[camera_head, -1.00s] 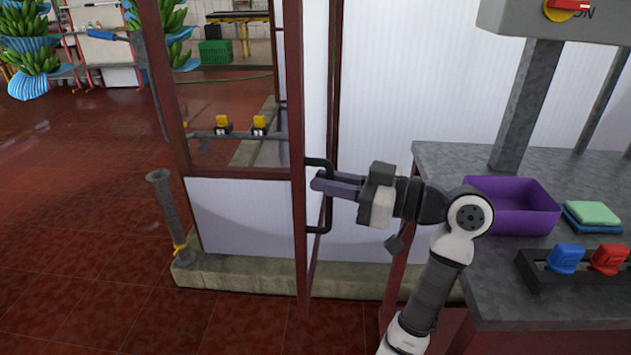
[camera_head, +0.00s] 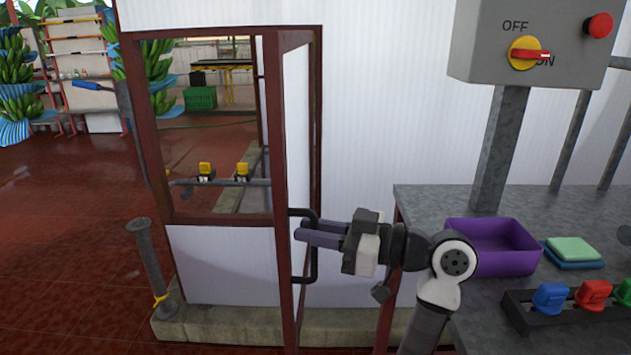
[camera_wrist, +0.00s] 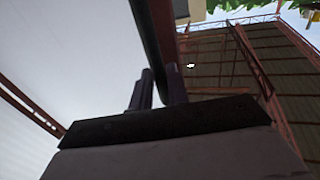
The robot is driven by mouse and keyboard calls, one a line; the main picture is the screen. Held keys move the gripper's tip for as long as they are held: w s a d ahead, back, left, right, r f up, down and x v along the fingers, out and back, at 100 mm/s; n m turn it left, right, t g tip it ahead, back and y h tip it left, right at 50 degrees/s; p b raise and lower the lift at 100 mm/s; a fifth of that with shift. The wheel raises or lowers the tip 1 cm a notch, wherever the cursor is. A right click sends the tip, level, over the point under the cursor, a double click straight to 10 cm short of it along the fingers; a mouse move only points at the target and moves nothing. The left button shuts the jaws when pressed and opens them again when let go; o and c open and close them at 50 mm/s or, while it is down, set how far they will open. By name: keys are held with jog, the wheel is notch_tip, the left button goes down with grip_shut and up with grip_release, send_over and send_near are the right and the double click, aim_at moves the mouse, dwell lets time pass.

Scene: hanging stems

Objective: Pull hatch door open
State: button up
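The hatch door (camera_head: 297,130) is a white panel in a dark red frame, hinged at the right of the opening (camera_head: 215,130). It stands swung out toward me and shows nearly edge-on. Its black bar handle (camera_head: 315,268) is on the door's near side, and in the wrist view the bar (camera_wrist: 155,35) runs between my fingers. My gripper (camera_head: 300,230) reaches in from the right with its two purple-grey fingers closed around the handle. It also shows in the wrist view (camera_wrist: 158,88). The exact finger contact is dark and partly hidden.
A grey metal table (camera_head: 450,205) with a purple bin (camera_head: 490,262) stands close to the right of my arm. A control box (camera_head: 525,45) is above it. A grey post (camera_head: 152,265) and a concrete curb (camera_head: 215,325) are at lower left. Red floor is open at left.

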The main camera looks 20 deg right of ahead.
aim_at(284, 101)
notch_tip(284, 101, up, 20)
jog(key=shift+r+p, duration=0.1)
jog(key=shift+p, duration=0.25)
